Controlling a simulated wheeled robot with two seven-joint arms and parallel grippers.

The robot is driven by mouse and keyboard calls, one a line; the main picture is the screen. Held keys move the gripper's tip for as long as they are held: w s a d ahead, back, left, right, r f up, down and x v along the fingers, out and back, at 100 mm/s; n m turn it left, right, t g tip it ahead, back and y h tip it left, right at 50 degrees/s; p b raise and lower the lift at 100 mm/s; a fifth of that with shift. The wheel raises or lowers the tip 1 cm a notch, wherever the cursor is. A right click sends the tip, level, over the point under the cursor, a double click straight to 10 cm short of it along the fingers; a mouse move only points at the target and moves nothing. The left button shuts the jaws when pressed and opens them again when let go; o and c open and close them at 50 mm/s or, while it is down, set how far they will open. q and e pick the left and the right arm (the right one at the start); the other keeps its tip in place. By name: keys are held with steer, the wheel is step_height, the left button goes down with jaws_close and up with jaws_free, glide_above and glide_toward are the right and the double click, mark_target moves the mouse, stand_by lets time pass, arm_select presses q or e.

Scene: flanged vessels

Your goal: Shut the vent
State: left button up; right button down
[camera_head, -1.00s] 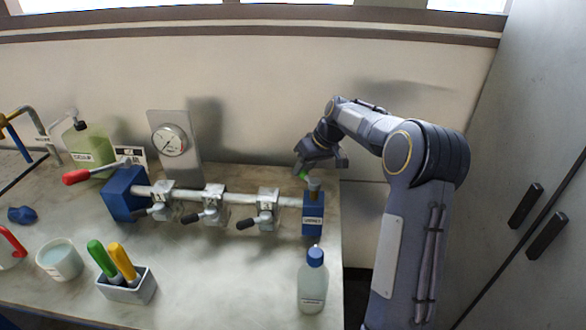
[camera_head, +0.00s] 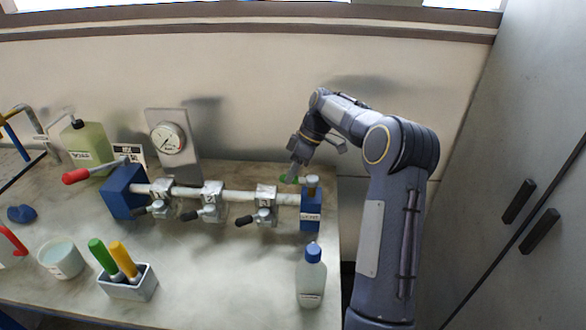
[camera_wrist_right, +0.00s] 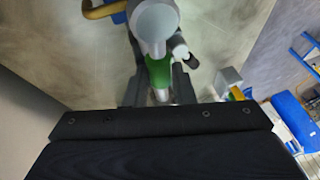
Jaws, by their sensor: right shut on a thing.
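The vent has a green lever (camera_head: 288,179) beside a brass-coloured fitting (camera_head: 312,182) on top of the blue end block (camera_head: 311,212), at the right end of the pipe. My right gripper (camera_head: 295,174) reaches down from behind and is shut on the green lever. In the right wrist view the green lever (camera_wrist_right: 158,72) sits between the two dark fingers, below a round grey part (camera_wrist_right: 154,22). The fingers cover part of the lever, so its exact angle is hard to tell. My left gripper is not in view.
Several clamps with black handles (camera_head: 264,210) line the pipe left of the block. A blue-capped bottle (camera_head: 311,280) stands in front of it. A pressure gauge (camera_head: 168,138) stands behind. A grey holder (camera_head: 128,286) with green and yellow handles is at front left.

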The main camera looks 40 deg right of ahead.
steer(key=shift+s+a+n+g, duration=0.15)
steer(key=shift+n+g, duration=0.15)
steer(key=shift+n, duration=0.1)
steer(key=c, duration=1.2)
jaws_free()
steer(key=v, duration=0.7)
steer(key=shift+d+r, duration=0.2)
steer(key=shift+r, duration=0.1)
